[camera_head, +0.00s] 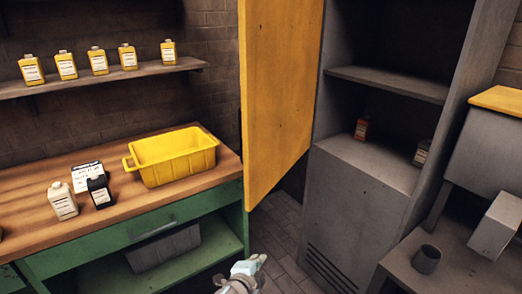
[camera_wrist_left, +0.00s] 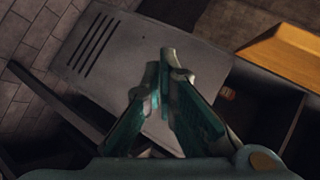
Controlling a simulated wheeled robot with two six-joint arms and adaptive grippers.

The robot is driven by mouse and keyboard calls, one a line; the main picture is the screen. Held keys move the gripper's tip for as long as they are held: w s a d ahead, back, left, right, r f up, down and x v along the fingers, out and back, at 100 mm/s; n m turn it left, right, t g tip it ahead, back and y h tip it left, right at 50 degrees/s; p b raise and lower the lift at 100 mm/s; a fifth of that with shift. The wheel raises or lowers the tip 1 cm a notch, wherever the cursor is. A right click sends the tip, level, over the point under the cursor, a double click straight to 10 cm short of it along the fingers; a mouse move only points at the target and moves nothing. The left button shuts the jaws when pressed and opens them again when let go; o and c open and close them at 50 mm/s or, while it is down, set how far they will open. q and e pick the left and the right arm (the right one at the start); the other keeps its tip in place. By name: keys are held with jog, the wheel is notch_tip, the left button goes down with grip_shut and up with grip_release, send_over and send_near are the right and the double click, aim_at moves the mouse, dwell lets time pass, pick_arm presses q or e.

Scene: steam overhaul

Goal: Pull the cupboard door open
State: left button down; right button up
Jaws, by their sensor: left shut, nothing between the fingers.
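The cupboard door (camera_head: 275,95) is a tall yellow panel. It stands swung wide open at the left side of the grey cupboard (camera_head: 360,205), whose inside shows with a shelf (camera_head: 388,83) and a few small bottles. My left gripper (camera_head: 258,262) is low in the head view, below the door's lower edge and apart from it. In the left wrist view the gripper fingers (camera_wrist_left: 165,55) are closed together and empty, in front of the cupboard's vented lower panel (camera_wrist_left: 110,60). My right gripper is in neither view.
A green workbench (camera_head: 150,232) at the left holds a yellow bin (camera_head: 180,165), a white bottle (camera_head: 62,201) and a black bottle (camera_head: 99,191). A wall shelf (camera_head: 110,77) carries several yellow bottles. A grey cup (camera_head: 426,259) stands at the right. Bare floor (camera_head: 278,232) shows between bench and cupboard.

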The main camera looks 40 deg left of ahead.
pick_arm(q)
notch_tip(320, 180, up, 30)
jog(key=d+m+t+y+p, duration=0.1)
jog(key=m+t+y+p, duration=0.15)
jog(key=t+p, duration=0.2)
jog(key=shift+m+t, duration=0.25)
jog(key=w+a, duration=0.2)
jog(key=w, duration=0.1)
jog(key=w+a+b, duration=0.1)
jog(key=w+a, duration=0.4)
jog(key=shift+w+a+f, duration=0.1)
jog(key=shift+w+a, duration=0.2)
jog(key=shift+w, duration=0.1)
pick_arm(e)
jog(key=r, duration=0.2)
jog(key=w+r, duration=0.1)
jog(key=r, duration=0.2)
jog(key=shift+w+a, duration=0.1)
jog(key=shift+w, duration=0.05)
pick_arm(q)
jog(key=shift+w, duration=0.1)
